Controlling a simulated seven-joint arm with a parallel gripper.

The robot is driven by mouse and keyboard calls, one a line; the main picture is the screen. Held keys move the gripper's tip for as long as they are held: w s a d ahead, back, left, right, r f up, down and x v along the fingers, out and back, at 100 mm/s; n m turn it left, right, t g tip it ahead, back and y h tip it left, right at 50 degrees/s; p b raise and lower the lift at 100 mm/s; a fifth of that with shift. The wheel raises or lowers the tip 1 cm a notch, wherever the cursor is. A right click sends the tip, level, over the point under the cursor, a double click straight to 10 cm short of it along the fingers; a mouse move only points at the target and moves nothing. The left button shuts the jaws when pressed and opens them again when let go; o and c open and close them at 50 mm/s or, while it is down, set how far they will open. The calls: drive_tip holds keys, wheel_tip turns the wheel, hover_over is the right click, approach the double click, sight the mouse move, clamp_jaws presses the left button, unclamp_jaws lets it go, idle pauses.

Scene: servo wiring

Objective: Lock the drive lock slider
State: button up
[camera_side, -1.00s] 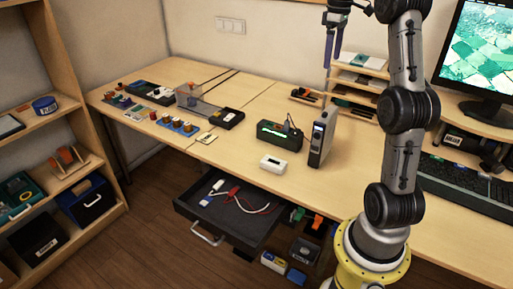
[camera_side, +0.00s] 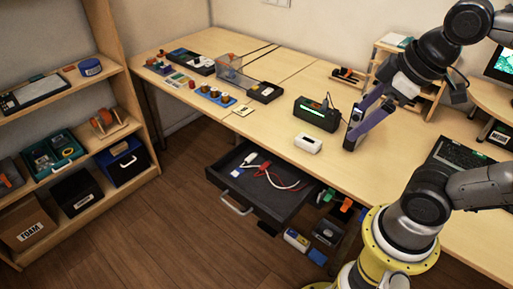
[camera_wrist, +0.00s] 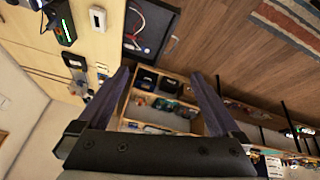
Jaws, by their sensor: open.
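I cannot make out a drive lock slider in either view.
A black box with a green light (camera_side: 317,113) and a small white box (camera_side: 307,143) are left of my gripper. An open drawer (camera_side: 280,207) holding cables juts out below the desk edge. Shelves (camera_side: 75,190) stand at left.

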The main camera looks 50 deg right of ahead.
wheel_tip(320, 180, down, 3)
drive_tip(key=m, duration=0.3)
drive_tip(key=shift+s+f, duration=0.1)
drive_tip(key=shift+f, duration=0.1)
